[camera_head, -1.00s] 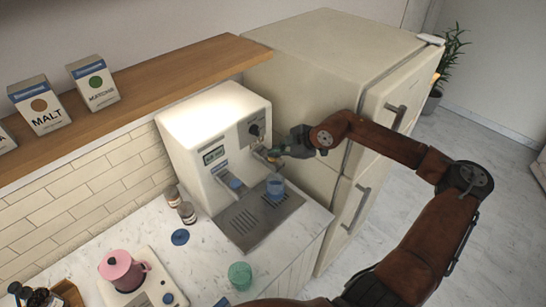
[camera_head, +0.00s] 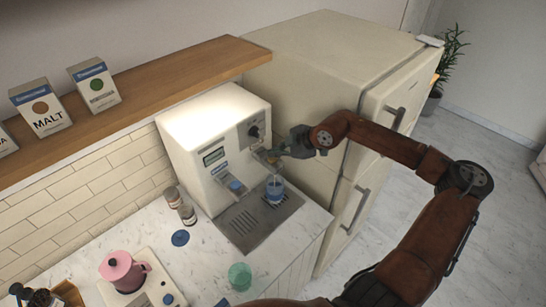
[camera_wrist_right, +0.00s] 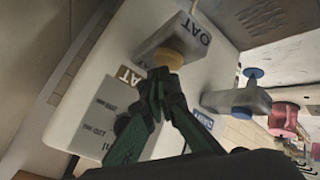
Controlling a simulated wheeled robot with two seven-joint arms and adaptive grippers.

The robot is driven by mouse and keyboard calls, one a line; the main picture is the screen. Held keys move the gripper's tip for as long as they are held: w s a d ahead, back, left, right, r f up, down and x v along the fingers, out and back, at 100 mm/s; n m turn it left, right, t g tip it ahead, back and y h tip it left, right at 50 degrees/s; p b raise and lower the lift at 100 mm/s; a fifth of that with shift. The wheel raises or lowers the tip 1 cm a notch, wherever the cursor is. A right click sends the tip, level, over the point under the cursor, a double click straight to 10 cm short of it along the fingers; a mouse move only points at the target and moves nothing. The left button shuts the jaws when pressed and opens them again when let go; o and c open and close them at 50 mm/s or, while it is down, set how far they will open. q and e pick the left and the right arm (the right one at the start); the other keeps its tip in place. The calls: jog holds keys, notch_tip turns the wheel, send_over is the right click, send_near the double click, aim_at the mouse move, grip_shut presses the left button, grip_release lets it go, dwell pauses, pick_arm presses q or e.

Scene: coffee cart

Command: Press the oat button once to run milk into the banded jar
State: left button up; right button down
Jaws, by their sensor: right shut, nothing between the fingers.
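The milk machine (camera_head: 205,120) is a white box with a small display. In the right wrist view, its oat spout (camera_wrist_right: 165,35) carries an OAT label and a yellow button (camera_wrist_right: 175,58). My right gripper (camera_wrist_right: 160,74) is shut and empty, with its fingertips at the yellow button, seemingly touching it. In the head view, the right gripper (camera_head: 270,155) hides most of that button. A blue-tinted jar (camera_head: 275,192), seemingly the banded one, stands on the drip tray (camera_head: 250,222) below the spout. A thin pale stream (camera_head: 275,178) shows above it. My left gripper is out of view.
A second spout with a blue button (camera_head: 236,186) is left of the jar. A green glass (camera_head: 240,276), a blue disc (camera_head: 180,238), two small bottles and a pink pot (camera_head: 122,270) are on the counter. The fridge (camera_head: 320,100) stands close behind my right arm.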

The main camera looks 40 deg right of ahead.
aim_at(274, 159)
jog(key=shift+r, duration=0.4)
jog(key=shift+r, duration=0.1)
jog(key=shift+r+p, duration=1.85)
jog(key=shift+r, duration=0.6)
jog(key=shift+f, duration=0.1)
